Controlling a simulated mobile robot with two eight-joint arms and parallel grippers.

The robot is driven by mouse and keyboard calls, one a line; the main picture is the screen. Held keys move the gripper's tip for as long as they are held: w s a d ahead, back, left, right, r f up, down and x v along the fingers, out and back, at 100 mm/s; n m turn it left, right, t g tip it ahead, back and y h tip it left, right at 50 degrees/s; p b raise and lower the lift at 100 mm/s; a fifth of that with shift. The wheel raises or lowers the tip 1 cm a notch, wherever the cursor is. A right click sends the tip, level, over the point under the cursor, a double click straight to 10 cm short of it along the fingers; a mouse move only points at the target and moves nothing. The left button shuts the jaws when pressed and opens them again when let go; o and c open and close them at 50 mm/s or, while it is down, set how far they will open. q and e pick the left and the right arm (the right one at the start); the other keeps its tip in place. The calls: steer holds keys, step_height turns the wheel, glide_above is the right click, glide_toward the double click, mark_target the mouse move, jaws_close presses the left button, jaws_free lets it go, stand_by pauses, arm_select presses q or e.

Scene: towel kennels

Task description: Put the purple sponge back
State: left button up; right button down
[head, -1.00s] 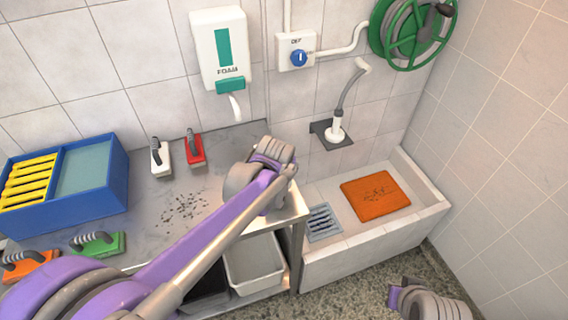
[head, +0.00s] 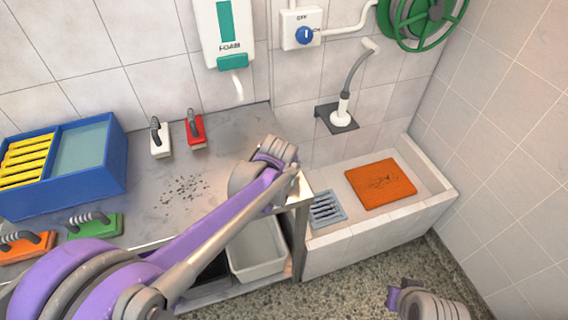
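I see no purple sponge in the head view. Several handled scrubbing blocks are on the grey bench (head: 150,228): a white one (head: 160,142), a red one (head: 195,131), a green one (head: 96,226) and an orange one (head: 26,246). My purple and grey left arm reaches across the bench from the lower left, its bent joint over the bench's right end. Part of my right arm shows at the bottom right. Neither gripper's fingers can be seen, so I cannot tell what they hold.
A blue box (head: 108,181) with yellow slats stands at the bench's left. A white bin (head: 257,252) sits below. Right of the bench, a tiled basin (head: 380,236) holds an orange towel (head: 380,184) and a drain grate (head: 326,208). A foam dispenser (head: 225,32) hangs above.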

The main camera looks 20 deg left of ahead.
arm_select(q)
steer(key=shift+f+b, duration=0.35)
steer(key=shift+f, duration=0.25)
stand_by(0.6)
steer(key=o, duration=1)
steer(key=shift+o, duration=0.2)
steer(key=shift+r, duration=0.1)
steer(key=a+v, duration=0.1)
steer(key=v, duration=0.9)
steer(key=shift+d+r+p, duration=0.25)
steer(key=shift+d+p, duration=0.2)
steer(key=shift+d, duration=0.1)
